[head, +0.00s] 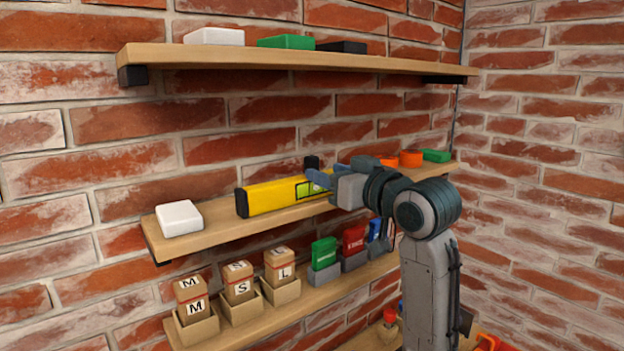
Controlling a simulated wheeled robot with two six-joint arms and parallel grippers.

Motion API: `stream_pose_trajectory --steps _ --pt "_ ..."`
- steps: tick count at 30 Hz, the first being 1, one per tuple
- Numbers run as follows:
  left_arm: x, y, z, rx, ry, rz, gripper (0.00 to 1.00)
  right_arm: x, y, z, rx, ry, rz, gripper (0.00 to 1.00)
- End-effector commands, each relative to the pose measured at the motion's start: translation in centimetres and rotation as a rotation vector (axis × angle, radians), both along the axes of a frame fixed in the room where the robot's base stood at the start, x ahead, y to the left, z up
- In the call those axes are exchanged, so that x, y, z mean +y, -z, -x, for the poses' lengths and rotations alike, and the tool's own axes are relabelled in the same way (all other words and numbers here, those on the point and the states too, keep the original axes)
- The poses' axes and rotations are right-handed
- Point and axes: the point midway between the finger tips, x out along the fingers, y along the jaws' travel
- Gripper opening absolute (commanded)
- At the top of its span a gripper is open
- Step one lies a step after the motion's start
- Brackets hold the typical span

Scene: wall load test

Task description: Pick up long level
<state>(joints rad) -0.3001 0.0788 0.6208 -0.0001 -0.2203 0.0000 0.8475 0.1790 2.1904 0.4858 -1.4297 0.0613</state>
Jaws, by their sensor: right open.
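The long level (272,196) is a yellow bar with black ends and a green vial window. It lies on the middle wooden shelf, its right part hidden behind my right gripper. My right gripper (318,178) reaches in from the right at the level's right part, with its fingers open around or just in front of the bar; I cannot tell which. My left gripper is not in view.
A white box (180,218) sits left of the level on the middle shelf (228,219). Orange and green items (436,156) stand at its right end. The upper shelf (220,57) overhangs with several boxes. The lower shelf (255,325) holds labelled cartons and coloured packets.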

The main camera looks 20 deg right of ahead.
Motion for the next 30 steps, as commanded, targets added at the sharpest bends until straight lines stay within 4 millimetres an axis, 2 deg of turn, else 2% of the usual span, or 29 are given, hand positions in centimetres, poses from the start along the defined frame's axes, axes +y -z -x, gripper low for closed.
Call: stream_pose_trajectory --steps 1,7,17,21,28,30 --pt "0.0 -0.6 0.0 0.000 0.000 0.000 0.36 0.3 -0.2 -0.7 0.004 -0.002 -0.002 0.47" --pt "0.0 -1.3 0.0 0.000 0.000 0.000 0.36 0.8 -0.2 -1.9 0.003 -0.001 0.000 0.47" --pt "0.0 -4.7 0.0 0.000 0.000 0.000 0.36 2.6 -0.7 -5.3 0.004 0.000 -0.001 0.47" --pt "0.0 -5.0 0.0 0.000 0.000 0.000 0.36 2.9 -0.4 -6.1 0.003 0.001 0.001 0.47" --pt "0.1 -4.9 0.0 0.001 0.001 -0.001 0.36 2.9 -0.3 -6.2 0.000 0.002 0.002 0.47" --pt "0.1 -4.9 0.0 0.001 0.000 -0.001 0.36 2.9 -0.3 -6.2 0.000 0.002 0.002 0.34"
